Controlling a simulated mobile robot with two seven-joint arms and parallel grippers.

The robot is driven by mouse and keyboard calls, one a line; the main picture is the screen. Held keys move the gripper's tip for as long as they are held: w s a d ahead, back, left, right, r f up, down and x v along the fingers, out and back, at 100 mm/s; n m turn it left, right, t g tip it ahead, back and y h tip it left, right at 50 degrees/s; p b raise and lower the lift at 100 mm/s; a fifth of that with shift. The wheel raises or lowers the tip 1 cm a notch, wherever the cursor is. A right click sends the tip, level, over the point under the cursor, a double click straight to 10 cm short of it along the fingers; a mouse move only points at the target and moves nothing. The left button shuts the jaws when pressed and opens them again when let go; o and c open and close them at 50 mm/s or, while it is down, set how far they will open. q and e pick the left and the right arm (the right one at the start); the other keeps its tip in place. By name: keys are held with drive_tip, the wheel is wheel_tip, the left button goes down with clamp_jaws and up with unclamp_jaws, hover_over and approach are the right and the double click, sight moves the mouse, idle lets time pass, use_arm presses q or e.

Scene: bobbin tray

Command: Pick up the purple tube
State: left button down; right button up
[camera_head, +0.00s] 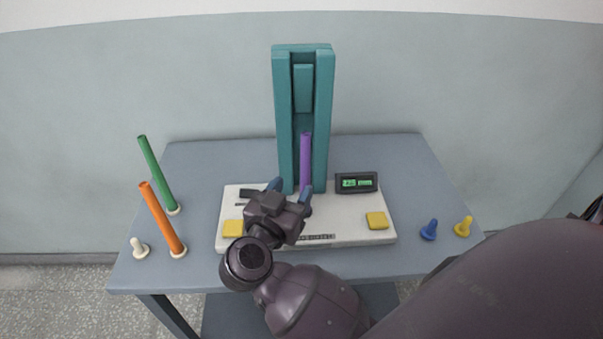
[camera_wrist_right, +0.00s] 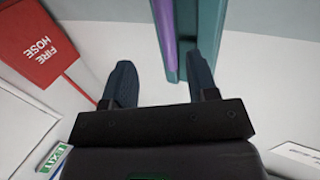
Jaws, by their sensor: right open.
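In the right wrist view the tube (camera_wrist_right: 166,35) runs down from the top edge, above the gap between the fingers. My right gripper (camera_head: 290,192) is open in front of the tower's foot. In the right wrist view its two dark fingers (camera_wrist_right: 162,85) are spread with nothing between them. My left gripper is not in view.
The teal tower (camera_head: 285,120) rises from a white base (camera_head: 340,225) with yellow pads and a green display (camera_head: 356,183). A green tube (camera_head: 157,173) and an orange tube (camera_head: 161,217) stand at left. Blue (camera_head: 429,230) and yellow (camera_head: 464,226) pegs stand at right. The table's (camera_head: 400,160) back right is clear.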

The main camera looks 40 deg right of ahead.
sight(303, 166)
drive_tip(key=x, duration=0.5)
drive_tip(key=shift+w+d, duration=0.15)
drive_tip(key=shift+w, duration=0.1)
drive_tip(key=x, duration=0.2)
drive_tip(key=b+x, duration=0.1)
drive_tip(key=x, duration=0.1)
drive_tip(key=shift+w+f, duration=0.1)
drive_tip(key=shift+w, duration=0.35)
drive_tip(key=shift+w+d, duration=0.2)
drive_tip(key=shift+d, duration=0.2)
clamp_jaws()
